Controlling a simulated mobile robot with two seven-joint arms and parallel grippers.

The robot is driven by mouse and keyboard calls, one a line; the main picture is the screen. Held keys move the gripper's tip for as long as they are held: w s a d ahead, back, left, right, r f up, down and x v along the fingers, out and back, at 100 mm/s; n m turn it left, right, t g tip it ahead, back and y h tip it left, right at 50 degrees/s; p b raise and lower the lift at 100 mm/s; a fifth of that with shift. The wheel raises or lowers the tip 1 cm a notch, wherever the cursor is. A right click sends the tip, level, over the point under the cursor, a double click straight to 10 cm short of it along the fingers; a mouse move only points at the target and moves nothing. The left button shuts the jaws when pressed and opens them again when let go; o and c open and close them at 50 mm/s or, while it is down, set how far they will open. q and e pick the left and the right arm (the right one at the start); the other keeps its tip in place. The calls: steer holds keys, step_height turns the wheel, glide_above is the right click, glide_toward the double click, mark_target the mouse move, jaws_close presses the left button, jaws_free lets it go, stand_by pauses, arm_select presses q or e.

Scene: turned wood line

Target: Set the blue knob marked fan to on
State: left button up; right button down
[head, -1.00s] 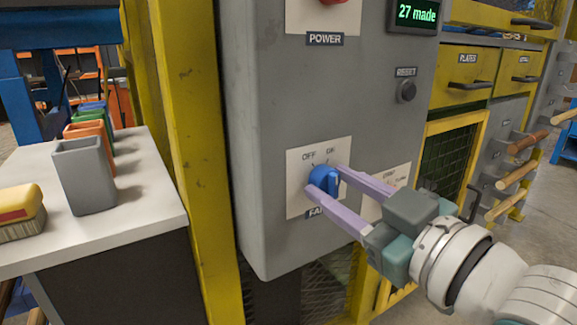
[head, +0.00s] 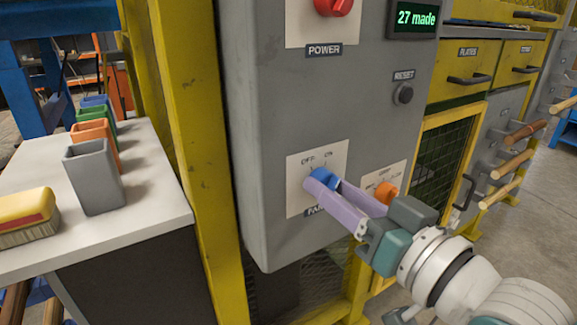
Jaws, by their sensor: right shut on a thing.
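The blue fan knob (head: 323,177) sits on a pale plate (head: 299,197) low on the grey cabinet front. OFF is printed at the plate's upper left and ON to its right. The FAN label below is partly hidden by a finger. My right gripper (head: 325,185) is shut on the blue knob, its lilac fingers on either side of it. The fingers cover part of the knob, so I cannot tell exactly which mark it points to. My left gripper is not in view.
An orange knob (head: 386,191) on another plate is close to my right fingers. A red power knob (head: 333,6) and a reset button (head: 403,93) are higher on the cabinet. A white-topped bench (head: 150,195) with bins and a brush is at left.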

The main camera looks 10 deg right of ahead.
steer(key=shift+f, duration=0.1)
stand_by(0.3)
steer(key=shift+c, duration=2.1)
jaws_free()
steer(key=shift+s, duration=0.1)
steer(key=shift+s+d, duration=0.15)
steer(key=shift+s, duration=0.1)
steer(key=p+v, duration=0.3)
steer(key=v, duration=0.6)
